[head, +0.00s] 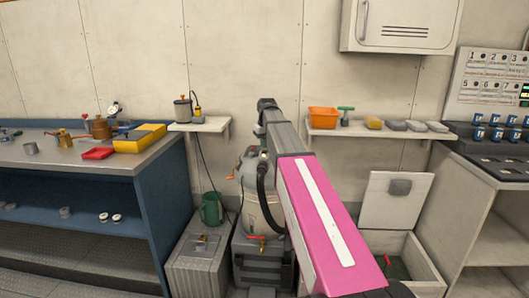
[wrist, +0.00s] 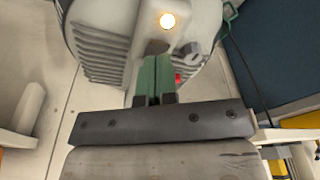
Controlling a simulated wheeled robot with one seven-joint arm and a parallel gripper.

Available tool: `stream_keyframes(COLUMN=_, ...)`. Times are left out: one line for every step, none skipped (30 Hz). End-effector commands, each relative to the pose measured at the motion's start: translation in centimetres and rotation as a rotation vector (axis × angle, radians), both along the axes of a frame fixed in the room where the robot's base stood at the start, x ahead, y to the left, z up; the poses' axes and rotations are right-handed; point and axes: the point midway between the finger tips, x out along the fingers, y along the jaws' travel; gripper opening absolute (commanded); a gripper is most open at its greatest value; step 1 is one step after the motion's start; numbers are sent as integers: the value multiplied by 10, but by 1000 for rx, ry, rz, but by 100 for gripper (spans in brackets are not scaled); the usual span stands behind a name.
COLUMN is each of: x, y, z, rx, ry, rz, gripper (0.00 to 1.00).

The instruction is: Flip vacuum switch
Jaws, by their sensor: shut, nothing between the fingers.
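The vacuum is a pale grey, rounded machine (head: 262,212) standing on a dark box in the head view, partly hidden behind my pink arm. In the wrist view its ribbed grey housing (wrist: 98,50) fills the top. A round lamp (wrist: 168,20) glows warm yellow on it, with a grey knob (wrist: 194,48) below and to the right. A small red part (wrist: 179,78), perhaps the switch, shows just right of my fingers. My gripper (wrist: 156,60) has green fingers, shut and empty, pointing at the housing below the lamp. I cannot tell whether they touch it.
A blue workbench (head: 70,160) with tools and trays stands at left. Wall shelves (head: 200,125) flank the vacuum. An open white bin (head: 425,270) and a control panel (head: 490,85) are at right.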

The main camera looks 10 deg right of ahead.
Motion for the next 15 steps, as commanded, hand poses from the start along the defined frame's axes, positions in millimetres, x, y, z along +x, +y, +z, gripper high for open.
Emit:
stream_keyframes(x=0, y=0, z=-1, rx=0, ry=0, rz=0, gripper=0)
stream_keyframes(x=0, y=0, z=-1, rx=0, ry=0, rz=0, gripper=0)
stream_keyframes(x=0, y=0, z=-2, rx=0, ry=0, rz=0, gripper=0)
stream_keyframes(x=0, y=0, z=-2, rx=0, ry=0, rz=0, gripper=0)
stream_keyframes(x=0, y=0, z=-3, rx=0, ry=0, rz=0, gripper=0)
stream_keyframes(x=0, y=0, z=-3, rx=0, ry=0, rz=0, gripper=0)
stream_keyframes(x=0, y=0, z=-3, rx=0, ry=0, rz=0, gripper=0)
stream_keyframes(x=0, y=0, z=-4, rx=0, ry=0, rz=0, gripper=0)
stream_keyframes(x=0, y=0, z=-4, rx=0, ry=0, rz=0, gripper=0)
stream_keyframes(x=0, y=0, z=-5, rx=0, ry=0, rz=0, gripper=0)
stream_keyframes(x=0, y=0, z=-5, rx=0, ry=0, rz=0, gripper=0)
stream_keyframes(x=0, y=0, z=-6, rx=0, ry=0, rz=0, gripper=0)
stream_keyframes(x=0, y=0, z=-6, rx=0, ry=0, rz=0, gripper=0)
stream_keyframes(x=0, y=0, z=-6, rx=0, ry=0, rz=0, gripper=0)
stream_keyframes(x=0, y=0, z=-7, rx=0, ry=0, rz=0, gripper=0)
